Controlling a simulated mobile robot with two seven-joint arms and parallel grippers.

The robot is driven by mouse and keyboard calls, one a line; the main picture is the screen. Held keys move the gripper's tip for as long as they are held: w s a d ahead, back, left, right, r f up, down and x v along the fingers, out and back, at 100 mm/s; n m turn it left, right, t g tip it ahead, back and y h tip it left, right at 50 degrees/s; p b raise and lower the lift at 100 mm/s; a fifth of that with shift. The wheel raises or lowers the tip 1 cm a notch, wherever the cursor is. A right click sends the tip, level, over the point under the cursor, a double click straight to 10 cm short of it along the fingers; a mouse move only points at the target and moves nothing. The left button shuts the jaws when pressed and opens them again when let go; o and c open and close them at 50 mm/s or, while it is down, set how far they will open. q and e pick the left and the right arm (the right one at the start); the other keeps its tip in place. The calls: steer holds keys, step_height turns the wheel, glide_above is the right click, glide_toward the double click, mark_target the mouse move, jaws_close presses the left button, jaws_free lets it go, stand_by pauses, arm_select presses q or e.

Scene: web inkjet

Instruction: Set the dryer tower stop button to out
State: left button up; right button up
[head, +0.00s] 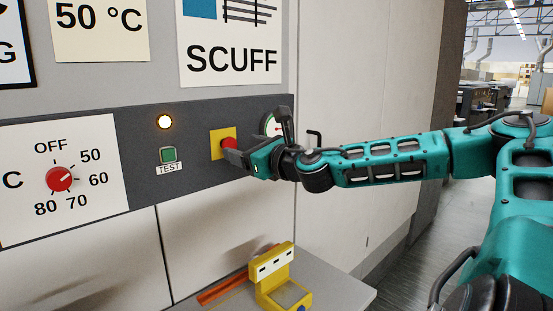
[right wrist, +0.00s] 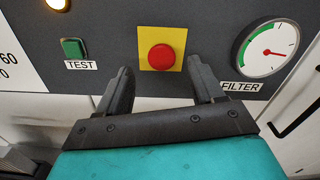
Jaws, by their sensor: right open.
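The stop button is a round red button (head: 229,144) on a yellow square plate (head: 216,136), set in the dark panel (head: 190,175). In the right wrist view the red button (right wrist: 161,57) sits on its yellow plate (right wrist: 146,36), ahead of and between my fingers. My right gripper (head: 231,152) is open and close to the button. It also shows in the right wrist view (right wrist: 158,78), with a finger on each side below the plate and nothing between them. I cannot tell whether a finger touches the panel. My left gripper is not in view.
Left of the button are a green TEST button (head: 168,154), a lit lamp (head: 165,122) and a red temperature knob (head: 60,179). The FILTER gauge (right wrist: 268,53) is to the right. A yellow device (head: 280,280) stands on a grey ledge (head: 335,290) below.

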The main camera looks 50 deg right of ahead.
steer(key=s+b, duration=0.3)
steer(key=s, duration=0.6)
steer(key=shift+s+a, duration=0.2)
steer(key=shift+a, duration=0.25)
steer(key=shift+f, duration=0.1)
